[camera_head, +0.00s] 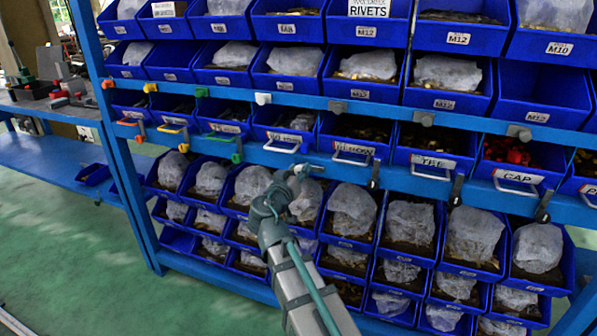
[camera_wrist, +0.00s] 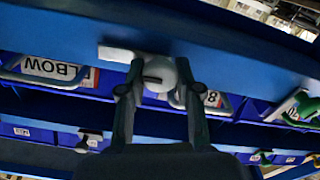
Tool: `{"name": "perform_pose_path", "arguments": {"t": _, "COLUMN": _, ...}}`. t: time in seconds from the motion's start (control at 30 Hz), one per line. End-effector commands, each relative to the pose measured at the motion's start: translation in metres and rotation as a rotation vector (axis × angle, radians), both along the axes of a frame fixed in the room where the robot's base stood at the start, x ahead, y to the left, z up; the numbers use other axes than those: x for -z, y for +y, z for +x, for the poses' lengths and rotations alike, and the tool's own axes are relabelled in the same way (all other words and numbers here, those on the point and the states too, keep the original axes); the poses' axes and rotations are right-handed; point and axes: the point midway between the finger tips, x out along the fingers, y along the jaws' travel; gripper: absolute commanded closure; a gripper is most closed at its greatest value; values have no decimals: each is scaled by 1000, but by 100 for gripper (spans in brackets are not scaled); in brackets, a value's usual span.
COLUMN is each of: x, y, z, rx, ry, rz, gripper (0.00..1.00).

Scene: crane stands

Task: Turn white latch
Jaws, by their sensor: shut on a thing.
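The white latch (camera_wrist: 158,75) shows in the wrist view as a round knob with a flat white arm reaching to the left along the blue rail. My gripper (camera_wrist: 157,92) has one finger on each side of the knob and is shut on it. In the head view my gripper (camera_head: 292,181) reaches up to the lower blue rail. The white latch (camera_head: 313,168) there is partly hidden by the gripper, and its visible arm points right along the rail.
Another white latch (camera_head: 263,98) sits on the upper rail. Blue bins with bagged parts fill the rack above and below.

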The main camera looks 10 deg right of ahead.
Motion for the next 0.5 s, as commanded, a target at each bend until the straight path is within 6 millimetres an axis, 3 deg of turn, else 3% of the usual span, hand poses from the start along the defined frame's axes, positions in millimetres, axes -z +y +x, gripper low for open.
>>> {"name": "perform_pose_path", "arguments": {"t": 0.5, "x": 0, "y": 1, "z": 0, "rx": 0, "ry": 200, "rz": -306, "gripper": 100}}
